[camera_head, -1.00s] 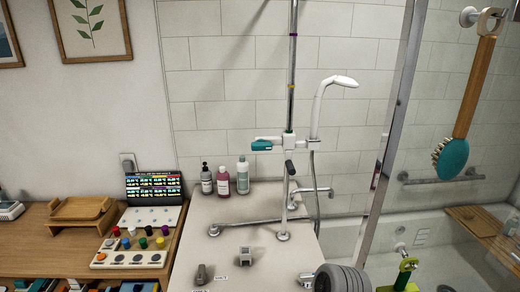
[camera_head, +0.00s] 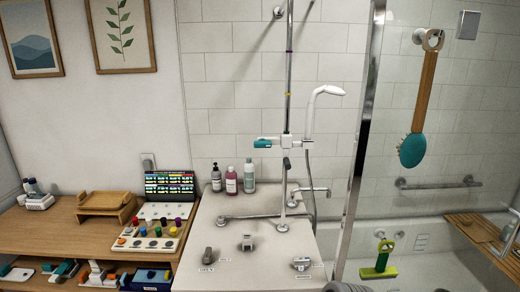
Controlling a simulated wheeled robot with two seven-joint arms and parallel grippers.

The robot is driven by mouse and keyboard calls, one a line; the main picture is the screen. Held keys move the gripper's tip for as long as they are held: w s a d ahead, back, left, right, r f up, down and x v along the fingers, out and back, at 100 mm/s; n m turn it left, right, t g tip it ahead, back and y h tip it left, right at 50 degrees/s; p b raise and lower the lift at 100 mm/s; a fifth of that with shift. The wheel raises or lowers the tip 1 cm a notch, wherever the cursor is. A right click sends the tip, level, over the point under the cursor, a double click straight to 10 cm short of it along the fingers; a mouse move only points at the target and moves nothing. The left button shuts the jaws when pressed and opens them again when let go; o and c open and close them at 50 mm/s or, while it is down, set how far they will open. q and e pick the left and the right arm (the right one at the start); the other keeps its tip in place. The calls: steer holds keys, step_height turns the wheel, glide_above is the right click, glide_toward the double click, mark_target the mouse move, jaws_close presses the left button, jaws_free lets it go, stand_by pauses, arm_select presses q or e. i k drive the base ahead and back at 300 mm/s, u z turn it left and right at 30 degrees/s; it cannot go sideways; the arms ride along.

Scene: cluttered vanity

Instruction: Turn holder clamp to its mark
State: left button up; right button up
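The holder clamp (camera_head: 286,141) is a white bracket on the upright chrome rail (camera_head: 288,75). Its teal lever (camera_head: 263,143) points left, about level. A white hand shower (camera_head: 312,112) stands upright in the holder at the clamp's right. Thin coloured bands ring the rail above the clamp, a purple one and a yellow one. Any mark on the clamp itself is too small to read.
Several bottles (camera_head: 231,181) stand on the white counter (camera_head: 225,270) below, left of the rail. A glass panel's metal edge (camera_head: 358,150) rises at the right. A button panel (camera_head: 147,238) sits on the wooden shelf at the left. The counter's front holds small grey fittings.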

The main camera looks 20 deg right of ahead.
mark_target(262, 144)
steer(key=u, duration=1.1)
steer(key=i, duration=0.75)
steer(key=z, duration=0.6)
